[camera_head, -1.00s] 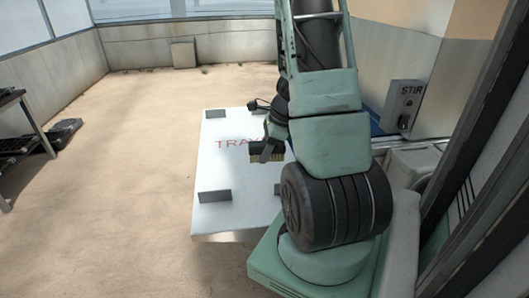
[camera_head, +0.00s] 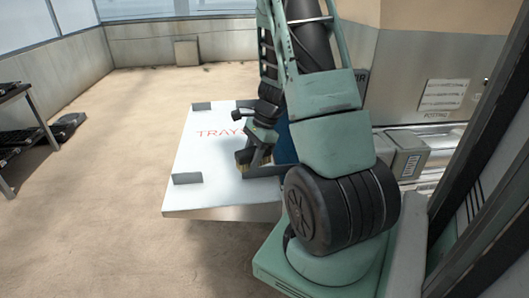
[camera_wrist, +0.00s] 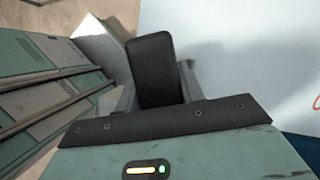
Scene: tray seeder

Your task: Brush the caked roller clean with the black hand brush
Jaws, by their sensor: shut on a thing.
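My gripper (camera_head: 260,142) hangs over the white tray table (camera_head: 205,160) in the head view. It is shut on the black hand brush, whose pale bristles (camera_head: 243,158) point down at its lower end. In the wrist view the brush's black block (camera_wrist: 152,70) stands between my gripper's fingers (camera_wrist: 188,80). The bristles are hidden there. I cannot make out the caked roller in either view; my arm covers the area behind it.
The table has red TRAYS lettering and dark corner stops (camera_head: 187,178). A grey box (camera_head: 409,155) and rails lie right of my arm, below a wall with a white sign (camera_head: 445,95). A dark rack (camera_head: 15,125) stands far left.

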